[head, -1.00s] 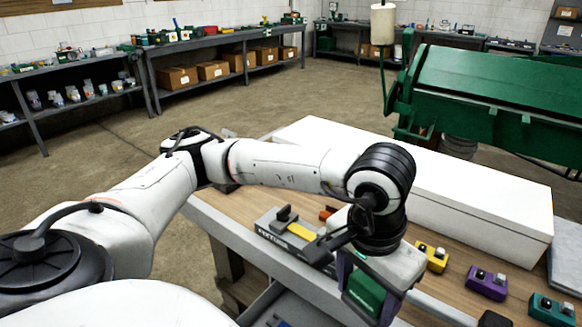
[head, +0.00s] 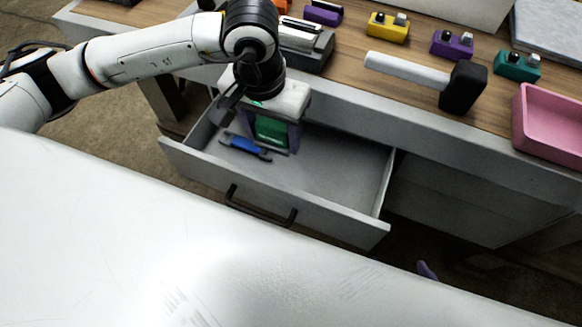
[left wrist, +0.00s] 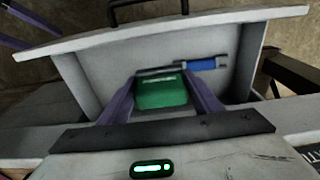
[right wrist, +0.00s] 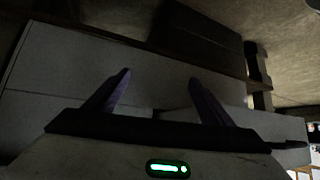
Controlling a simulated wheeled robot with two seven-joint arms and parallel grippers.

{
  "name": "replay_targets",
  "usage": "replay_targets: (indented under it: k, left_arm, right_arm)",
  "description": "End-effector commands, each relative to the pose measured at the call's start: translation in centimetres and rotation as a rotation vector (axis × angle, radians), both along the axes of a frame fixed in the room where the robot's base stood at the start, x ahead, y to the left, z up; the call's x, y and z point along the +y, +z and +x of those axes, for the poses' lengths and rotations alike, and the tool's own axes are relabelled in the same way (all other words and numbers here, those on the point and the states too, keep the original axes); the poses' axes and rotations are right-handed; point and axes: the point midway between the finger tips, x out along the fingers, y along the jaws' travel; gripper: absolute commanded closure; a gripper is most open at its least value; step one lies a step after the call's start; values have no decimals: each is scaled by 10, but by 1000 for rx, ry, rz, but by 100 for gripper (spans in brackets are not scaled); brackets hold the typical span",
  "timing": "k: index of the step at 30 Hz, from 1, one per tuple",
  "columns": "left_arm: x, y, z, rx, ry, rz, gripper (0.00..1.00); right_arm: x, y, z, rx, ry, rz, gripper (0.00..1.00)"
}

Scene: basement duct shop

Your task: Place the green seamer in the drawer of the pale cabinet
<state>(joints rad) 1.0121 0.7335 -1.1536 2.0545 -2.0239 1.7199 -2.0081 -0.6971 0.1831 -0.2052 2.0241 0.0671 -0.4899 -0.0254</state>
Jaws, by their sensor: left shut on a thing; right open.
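The pale cabinet (head: 450,135) is under the wooden worktop, and its drawer (head: 335,170) is pulled open. My left gripper (head: 270,140) points down over the left half of the drawer, shut on the green seamer (head: 272,130). In the left wrist view the seamer (left wrist: 162,91) sits between the purple fingers, with the drawer floor behind it. I cannot tell whether it touches the floor. My right gripper (right wrist: 160,95) is open and empty, facing pale panels in its wrist view; only a purple fingertip (head: 427,271) shows in the head view.
A blue-handled tool (head: 245,147) lies in the drawer, close left of the seamer; the drawer's right part is clear. On the worktop are a black-headed mallet (head: 460,87), a pink tray (head: 550,120), and yellow (head: 388,26), purple (head: 452,43) and teal (head: 517,65) blocks.

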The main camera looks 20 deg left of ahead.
Motion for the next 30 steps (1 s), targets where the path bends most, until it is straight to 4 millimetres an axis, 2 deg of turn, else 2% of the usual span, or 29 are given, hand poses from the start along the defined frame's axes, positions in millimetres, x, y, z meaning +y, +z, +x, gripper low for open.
replay_targets:
  k: [1, 8, 15, 23, 27, 30]
  left_arm:
    - [-3, -22, 1, 0, 1, 0, 64]
    - [-5, -49, 5, -6, 14, 5, 64]
    - [-5, -92, 4, -5, 14, 6, 64]
    - [-5, -114, 5, -6, 13, 6, 64]
    - [-5, -135, 4, -4, 15, 6, 64]
    - [-5, -143, 5, -8, 14, 6, 64]
  right_arm:
    - [3, -15, -1, 0, 3, 4, 24]
    - [12, -27, -6, 30, -24, 34, 24]
    - [16, -27, -4, 32, -37, 51, 24]
    - [14, -28, -3, 26, -35, 47, 24]
    - [13, -30, -2, 24, -34, 45, 24]
    - [12, -30, -2, 23, -33, 44, 24]
